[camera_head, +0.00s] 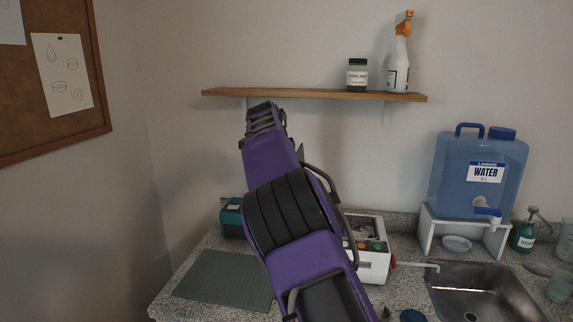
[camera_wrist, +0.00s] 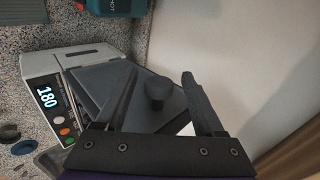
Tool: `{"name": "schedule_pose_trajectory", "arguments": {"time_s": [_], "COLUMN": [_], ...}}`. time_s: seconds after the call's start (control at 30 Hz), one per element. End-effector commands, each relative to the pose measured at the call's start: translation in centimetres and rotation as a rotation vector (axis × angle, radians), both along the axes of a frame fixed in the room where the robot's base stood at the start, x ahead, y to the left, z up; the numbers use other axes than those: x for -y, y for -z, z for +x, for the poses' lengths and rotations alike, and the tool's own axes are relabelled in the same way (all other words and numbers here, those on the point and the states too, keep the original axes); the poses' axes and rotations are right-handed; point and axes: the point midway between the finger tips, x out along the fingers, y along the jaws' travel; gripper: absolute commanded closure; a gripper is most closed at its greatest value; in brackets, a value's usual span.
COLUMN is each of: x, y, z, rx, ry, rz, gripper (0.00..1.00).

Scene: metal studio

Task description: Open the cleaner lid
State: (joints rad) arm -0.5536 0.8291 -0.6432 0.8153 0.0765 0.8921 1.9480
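The cleaner is a white box (camera_wrist: 38,68) with a lit display reading 180 and coloured buttons; its dark grey lid (camera_wrist: 100,82) carries a black round knob (camera_wrist: 157,90). In the wrist view the lid looks slanted, but I cannot tell if it is raised. My gripper (camera_wrist: 158,86) is open, one finger on each side of the knob in the picture; I cannot tell how close they are to it in depth.
A teal box (camera_head: 232,218) and a grey mat (camera_head: 222,278) are left of the cleaner. A sink (camera_head: 485,292), a blue water container (camera_head: 475,175) and a soap bottle (camera_head: 524,237) are on the right. A wall shelf (camera_head: 315,95) runs above.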

Motion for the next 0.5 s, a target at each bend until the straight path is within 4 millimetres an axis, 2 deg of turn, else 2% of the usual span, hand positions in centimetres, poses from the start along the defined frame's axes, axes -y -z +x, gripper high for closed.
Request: {"name": "schedule_pose_trajectory", "arguments": {"time_s": [0.27,0.5], "x": [-0.2,-1.3], "y": [-0.4,-3.6], "z": [-0.4,-3.5], "rx": [0.0,0.002], "ry": [-0.001,-0.003], "rz": [0.001,0.002], "gripper": [0.3,0.3]}}
